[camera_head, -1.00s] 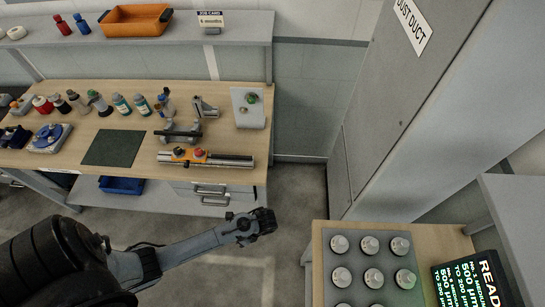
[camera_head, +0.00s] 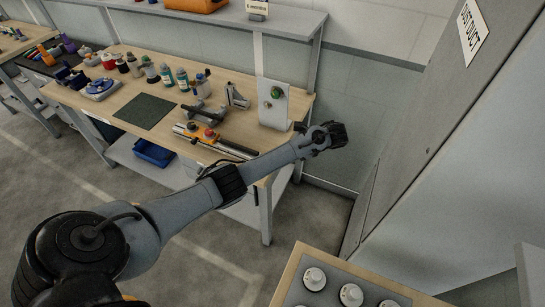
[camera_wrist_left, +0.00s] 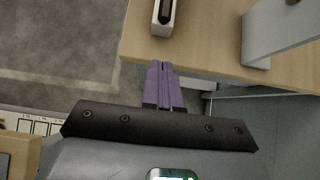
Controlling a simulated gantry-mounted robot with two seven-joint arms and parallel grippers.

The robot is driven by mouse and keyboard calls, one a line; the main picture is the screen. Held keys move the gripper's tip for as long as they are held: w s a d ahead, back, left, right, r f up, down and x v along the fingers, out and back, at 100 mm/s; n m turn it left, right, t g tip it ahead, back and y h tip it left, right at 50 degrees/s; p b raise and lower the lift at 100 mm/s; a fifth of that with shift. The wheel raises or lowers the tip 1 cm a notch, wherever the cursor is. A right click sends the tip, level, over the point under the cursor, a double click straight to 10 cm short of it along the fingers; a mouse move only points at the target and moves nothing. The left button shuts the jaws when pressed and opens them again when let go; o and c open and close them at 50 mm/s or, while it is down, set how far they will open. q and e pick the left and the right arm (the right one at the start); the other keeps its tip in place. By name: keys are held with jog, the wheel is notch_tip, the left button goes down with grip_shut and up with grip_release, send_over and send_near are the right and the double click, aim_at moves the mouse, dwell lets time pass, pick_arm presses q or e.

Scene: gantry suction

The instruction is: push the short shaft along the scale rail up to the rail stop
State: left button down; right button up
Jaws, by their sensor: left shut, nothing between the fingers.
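The scale rail (camera_head: 240,150) lies along the front of the wooden bench in the head view. An orange block with a red knob (camera_head: 210,133) sits toward its left part. I cannot clearly tell the short shaft from the rail at this size. In the left wrist view one end of the rail (camera_wrist_left: 163,18) shows near the bench edge, beyond the fingertips and apart from them. My left gripper (camera_head: 335,133) is past the rail's right end, near the bench's right edge. Its purple fingers (camera_wrist_left: 163,85) are shut and empty. My right gripper is not in view.
A grey upright plate with a green knob (camera_head: 275,104) stands at the bench's right end. Grey fixtures (camera_head: 203,112) and bottles (camera_head: 167,76) stand behind the rail. A tall grey cabinet (camera_head: 440,150) is on the right. A dark green mat (camera_head: 145,111) lies left of the rail.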

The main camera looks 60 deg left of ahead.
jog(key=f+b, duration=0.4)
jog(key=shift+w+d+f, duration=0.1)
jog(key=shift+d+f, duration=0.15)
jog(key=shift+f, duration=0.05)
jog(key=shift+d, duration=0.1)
pick_arm(q)
jog(key=x, duration=0.7)
jog(key=a+r+x, duration=0.1)
jog(key=x, duration=0.3)
jog(key=shift+s, duration=0.25)
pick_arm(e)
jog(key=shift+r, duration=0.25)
pick_arm(q)
jog(key=shift+s+a, duration=0.35)
jog(key=shift+a, duration=0.4)
jog(key=shift+s+r, duration=0.1)
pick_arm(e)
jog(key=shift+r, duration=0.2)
